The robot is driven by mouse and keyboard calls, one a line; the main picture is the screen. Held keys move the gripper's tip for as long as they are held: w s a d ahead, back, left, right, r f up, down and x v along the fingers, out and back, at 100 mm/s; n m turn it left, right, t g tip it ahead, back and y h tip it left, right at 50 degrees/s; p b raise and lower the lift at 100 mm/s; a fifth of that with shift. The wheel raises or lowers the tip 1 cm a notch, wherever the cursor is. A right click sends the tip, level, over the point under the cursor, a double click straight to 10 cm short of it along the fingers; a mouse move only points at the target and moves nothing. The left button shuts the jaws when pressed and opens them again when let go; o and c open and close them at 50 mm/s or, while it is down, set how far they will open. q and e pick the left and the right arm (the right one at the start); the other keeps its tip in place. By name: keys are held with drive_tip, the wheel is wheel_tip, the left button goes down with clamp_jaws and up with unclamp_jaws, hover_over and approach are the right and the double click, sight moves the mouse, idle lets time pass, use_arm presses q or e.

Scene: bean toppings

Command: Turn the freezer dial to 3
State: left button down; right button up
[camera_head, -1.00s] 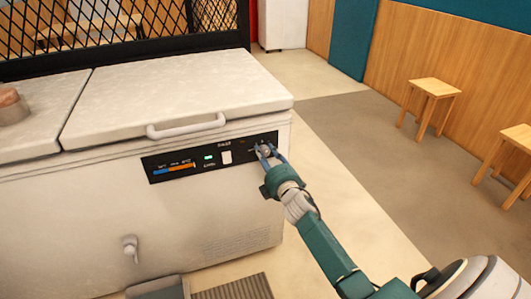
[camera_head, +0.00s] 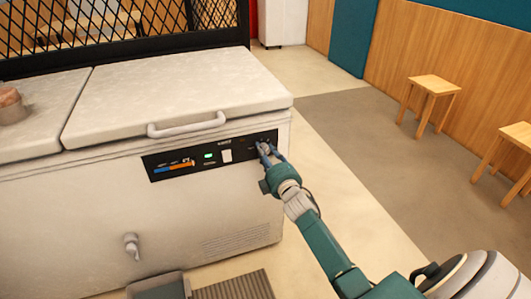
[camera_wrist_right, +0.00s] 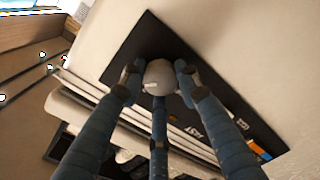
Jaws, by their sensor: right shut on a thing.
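The white chest freezer (camera_head: 190,220) has a black control panel (camera_head: 190,163) on its front, below the lid handle. The freezer dial is a pale round knob (camera_wrist_right: 158,77) on the panel; it sits at the panel's right end in the head view, mostly hidden by my fingers. My right gripper (camera_head: 266,150) is shut on the dial, with blue fingers on both sides of it and a third finger below in the wrist view. A small mark shows on the knob, but the scale numbers cannot be read. My left gripper is not in view.
The panel also has a green light (camera_head: 209,156), a white switch (camera_head: 227,156) and a blue-orange strip (camera_head: 174,169). The lid handle (camera_head: 187,125) juts out above. A drain tap (camera_head: 131,247) is low on the front. Wooden stools (camera_head: 436,87) stand far right; the floor between is clear.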

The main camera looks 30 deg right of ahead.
drive_tip(key=o, duration=1.1)
drive_tip(key=shift+a+f, duration=0.25)
drive_tip(key=shift+a, duration=0.1)
drive_tip(key=shift+o, duration=0.2)
drive_tip(key=shift+r, duration=0.15)
drive_tip(key=shift+d, duration=0.1)
drive_tip(key=v, duration=1.2)
